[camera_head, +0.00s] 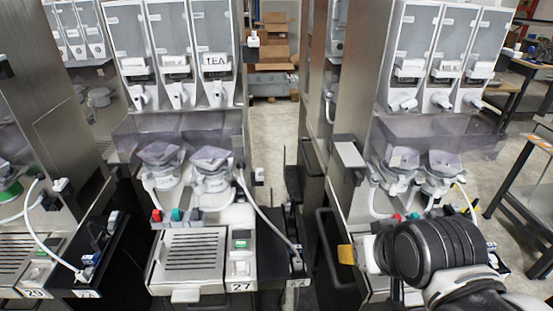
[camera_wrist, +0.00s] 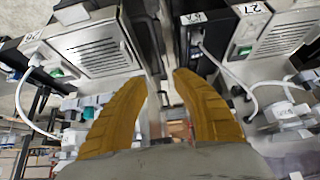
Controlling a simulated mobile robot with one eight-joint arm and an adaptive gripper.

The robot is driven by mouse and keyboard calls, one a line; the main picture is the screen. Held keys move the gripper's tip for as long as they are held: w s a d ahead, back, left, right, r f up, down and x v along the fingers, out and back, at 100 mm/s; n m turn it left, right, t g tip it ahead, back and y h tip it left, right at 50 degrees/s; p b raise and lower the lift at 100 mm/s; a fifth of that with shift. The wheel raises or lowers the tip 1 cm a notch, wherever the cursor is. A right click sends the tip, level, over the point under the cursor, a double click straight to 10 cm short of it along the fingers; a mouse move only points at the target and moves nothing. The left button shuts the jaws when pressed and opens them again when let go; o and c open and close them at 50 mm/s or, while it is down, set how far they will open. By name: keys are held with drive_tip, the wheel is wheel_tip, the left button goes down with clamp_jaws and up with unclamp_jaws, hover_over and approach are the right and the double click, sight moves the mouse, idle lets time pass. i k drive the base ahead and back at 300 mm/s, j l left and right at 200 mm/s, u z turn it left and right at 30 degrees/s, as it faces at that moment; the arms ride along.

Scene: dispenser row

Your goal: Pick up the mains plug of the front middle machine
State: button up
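The front middle machine, numbered 27 (camera_head: 187,255), stands left of centre in the head view; part of it shows at the upper right of the wrist view (camera_wrist: 285,38). Its white cord runs down to a small plug (camera_head: 296,262) at a narrow black shelf on the machine's right side. In the wrist view the cord curves up to the plug area (camera_wrist: 197,40), where the plug is small and unclear. My gripper (camera_wrist: 160,80) has its two yellow fingers apart with nothing between them. In the head view a yellow fingertip (camera_head: 346,254) shows right of the plug, apart from it.
Another machine (camera_head: 405,190) stands at the right, partly hidden behind my arm. A machine numbered 20 (camera_head: 20,265) is at the left with its own cord and plug. A narrow aisle separates the middle and right machines. Cardboard boxes (camera_head: 272,50) lie at the back.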

sight(291, 219)
drive_tip(key=i+j+z, duration=0.1)
drive_tip(key=j+z, duration=1)
drive_tip(key=z, duration=0.15)
drive_tip(key=i, duration=0.05)
